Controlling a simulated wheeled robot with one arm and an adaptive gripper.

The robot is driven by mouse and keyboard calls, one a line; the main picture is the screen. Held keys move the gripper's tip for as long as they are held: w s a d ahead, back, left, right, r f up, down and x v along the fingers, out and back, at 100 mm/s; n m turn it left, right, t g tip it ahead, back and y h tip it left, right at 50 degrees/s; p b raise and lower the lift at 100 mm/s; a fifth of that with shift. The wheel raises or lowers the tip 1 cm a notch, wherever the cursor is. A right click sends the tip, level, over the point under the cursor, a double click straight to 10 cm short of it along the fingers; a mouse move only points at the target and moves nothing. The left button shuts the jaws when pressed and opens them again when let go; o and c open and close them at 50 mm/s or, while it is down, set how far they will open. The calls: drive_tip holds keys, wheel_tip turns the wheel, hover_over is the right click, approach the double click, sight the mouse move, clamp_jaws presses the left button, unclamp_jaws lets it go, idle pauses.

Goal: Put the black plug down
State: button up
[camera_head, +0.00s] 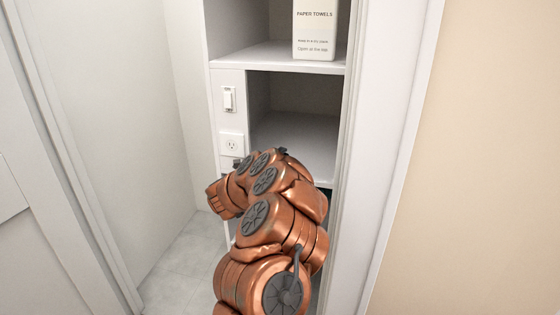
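I cannot make out the black plug. A small dark piece (237,163) shows just below the wall outlet (231,144), at the edge of my arm; I cannot tell whether it is the plug or part of my gripper. My copper-coloured arm reaches up into the cabinet opening, and its links hide what lies beyond. My gripper's fingers do not show, so I cannot see whether they hold anything.
The white cabinet has an empty middle shelf (310,142) and an upper shelf (270,56) with a paper towels box (315,28). A light switch (229,99) is above the outlet. The door frame (385,150) is close on the right. Grey floor tiles (180,262) are clear.

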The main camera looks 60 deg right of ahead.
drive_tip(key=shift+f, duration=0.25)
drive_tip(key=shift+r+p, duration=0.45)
drive_tip(key=shift+p, duration=0.05)
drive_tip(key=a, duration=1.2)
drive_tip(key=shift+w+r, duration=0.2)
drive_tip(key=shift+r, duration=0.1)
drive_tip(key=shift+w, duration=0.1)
